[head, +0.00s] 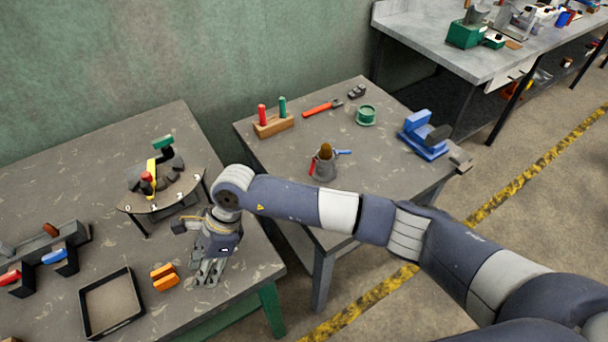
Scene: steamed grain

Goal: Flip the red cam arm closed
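My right arm reaches in from the right across both tables. Its gripper (207,272) points down over the left table, right of an orange block (164,277) and apart from it; its finger opening is too small to judge. A dark fixture (77,238) at the left edge carries a red piece (10,276), a blue piece (55,256) and a brown knob (50,230). A grey cone-shaped part (325,170) on the middle table has a red lever (312,164) and a blue one. I cannot tell which red piece is the cam arm. My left gripper is not visible.
A black tray (112,304) lies near the left table's front. A curved numbered stand (168,203) stands behind my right gripper. The middle table holds a wooden block with red and green handles (273,124), a green ring (366,115) and a blue vise-like tool (424,135).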

